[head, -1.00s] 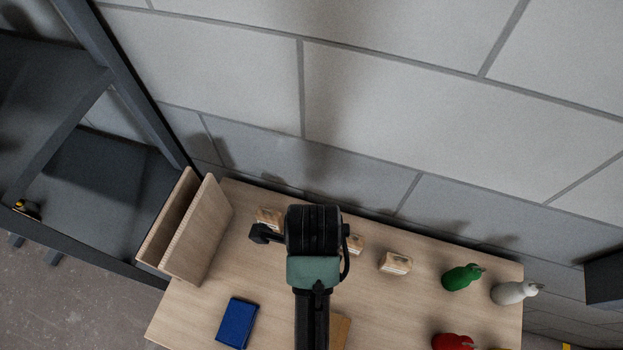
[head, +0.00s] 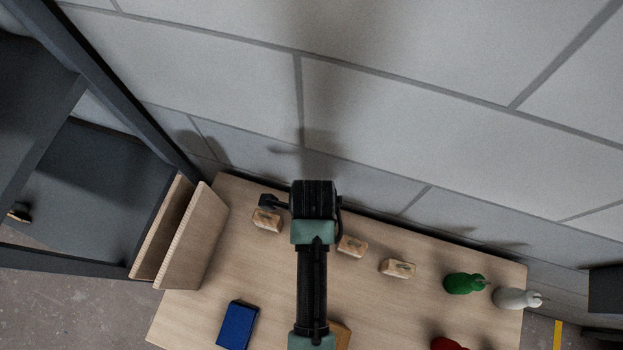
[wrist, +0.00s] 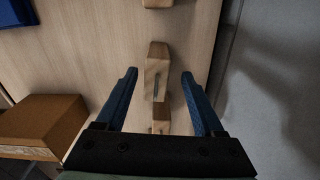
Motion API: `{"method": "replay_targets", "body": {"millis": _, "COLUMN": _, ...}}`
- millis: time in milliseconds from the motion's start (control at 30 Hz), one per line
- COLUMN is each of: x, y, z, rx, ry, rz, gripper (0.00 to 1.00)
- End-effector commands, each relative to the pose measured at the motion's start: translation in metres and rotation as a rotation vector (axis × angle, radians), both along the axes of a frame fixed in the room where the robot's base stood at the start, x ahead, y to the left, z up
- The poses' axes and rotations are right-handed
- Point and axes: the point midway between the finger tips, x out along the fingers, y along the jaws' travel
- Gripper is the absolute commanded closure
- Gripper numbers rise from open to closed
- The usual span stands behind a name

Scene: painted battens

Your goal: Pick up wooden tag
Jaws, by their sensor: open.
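Several small wooden pieces lie in a row near the table's back edge: a left one (head: 267,221), a middle one (head: 351,247) and a right one (head: 398,268). I cannot tell which is the wooden tag. In the wrist view, one wooden piece with a dark strip (wrist: 157,66) shows between the fingers, apart from both. Another (wrist: 161,116) lies nearer the palm, and a third (wrist: 157,3) is cut by the top edge. My gripper (wrist: 159,75) is open and empty, above the row. Its fingers are hidden in the head view.
A blue book (head: 238,325) and a brown box (wrist: 42,122) lie on the table (head: 190,312). Green (head: 464,283), white (head: 517,298) and red (head: 449,344) figures stand right. Upright wooden boards (head: 190,240) are left. The wall (head: 390,120) is close behind.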

Motion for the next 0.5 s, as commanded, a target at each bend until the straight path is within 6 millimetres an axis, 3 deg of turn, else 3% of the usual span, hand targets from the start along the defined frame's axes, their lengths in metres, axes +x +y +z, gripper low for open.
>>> {"method": "replay_targets", "body": {"millis": 333, "x": -0.005, "y": 0.002, "z": -0.041, "rx": 0.0, "ry": 0.003, "rz": 0.0, "gripper": 0.3}}
{"method": "replay_targets", "body": {"millis": 500, "x": -0.005, "y": 0.002, "z": -0.051, "rx": 0.0, "ry": 0.002, "rz": 0.0, "gripper": 0.3}}
